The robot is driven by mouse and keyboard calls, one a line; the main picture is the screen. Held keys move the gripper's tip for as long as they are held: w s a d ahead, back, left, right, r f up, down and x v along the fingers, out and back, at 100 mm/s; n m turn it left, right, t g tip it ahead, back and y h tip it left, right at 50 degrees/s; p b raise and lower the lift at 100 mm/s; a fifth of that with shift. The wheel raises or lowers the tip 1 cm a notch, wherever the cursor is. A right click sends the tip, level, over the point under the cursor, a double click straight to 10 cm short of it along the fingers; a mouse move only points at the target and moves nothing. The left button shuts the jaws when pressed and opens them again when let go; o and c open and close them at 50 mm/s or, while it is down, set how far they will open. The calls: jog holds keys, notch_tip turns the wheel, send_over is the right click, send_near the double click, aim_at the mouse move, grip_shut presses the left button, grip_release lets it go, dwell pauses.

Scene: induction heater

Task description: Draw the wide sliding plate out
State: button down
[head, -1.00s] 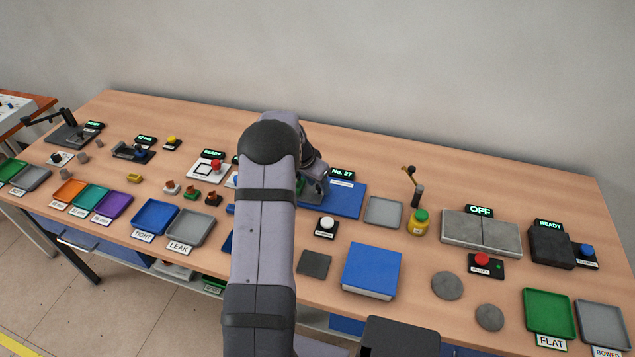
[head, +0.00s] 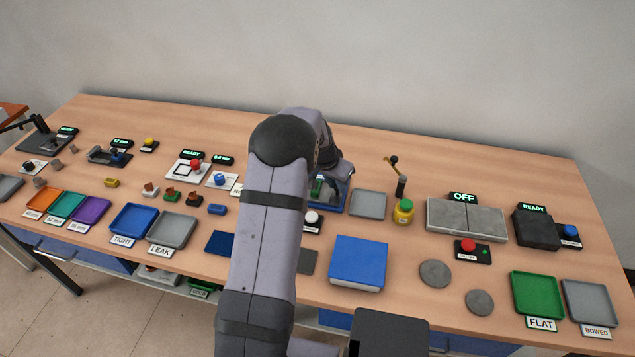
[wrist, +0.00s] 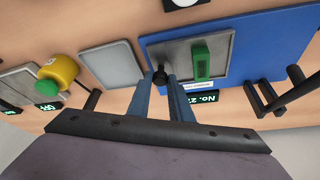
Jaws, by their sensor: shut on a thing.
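A wide blue base (wrist: 266,45) carries a grey plate (wrist: 215,48) with a raised rim, which looks like the sliding plate. A green upright block (wrist: 201,60) stands on the grey plate. A dark round knob (wrist: 160,77) sits at the plate's left corner in the wrist view. My gripper (wrist: 161,84) is shut on this knob, one blue-grey finger on each side. In the head view my arm hides most of the blue base (head: 331,207) and the fingertips.
A grey tray (head: 368,204) lies just right of the blue base, with a yellow bottle with a green cap (head: 403,211) beyond it. A dark two-bar fixture (wrist: 272,95) stands near the base in the wrist view.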

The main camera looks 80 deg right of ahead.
jog(key=shift+s, duration=0.25)
jog(key=c, duration=1.6)
grip_release()
jog(key=shift+s, duration=0.1)
jog(key=shift+w, duration=0.2)
jog(key=shift+b+v, duration=1)
jog(key=shift+v, duration=2.7)
jog(key=shift+s, duration=0.1)
